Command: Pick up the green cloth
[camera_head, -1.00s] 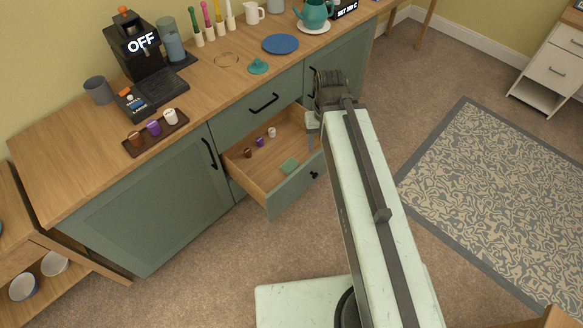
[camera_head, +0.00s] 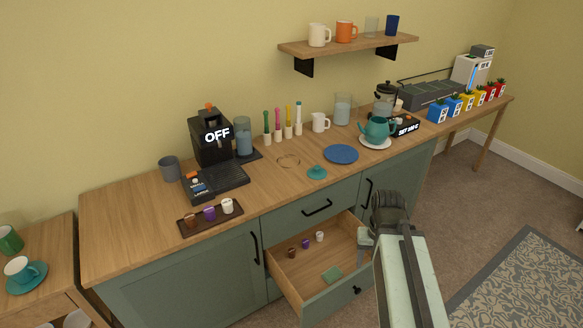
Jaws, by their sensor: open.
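My arm hides the right end of the drawer area.
Several small capsules, including a purple one (camera_head: 305,244), lie at the drawer's back. The drawer above it (camera_head: 311,212) is shut. The counter (camera_head: 262,190) overhead holds a coffee machine (camera_head: 210,138), a blue plate (camera_head: 341,154) and a teapot (camera_head: 377,129). Carpet is free at right.

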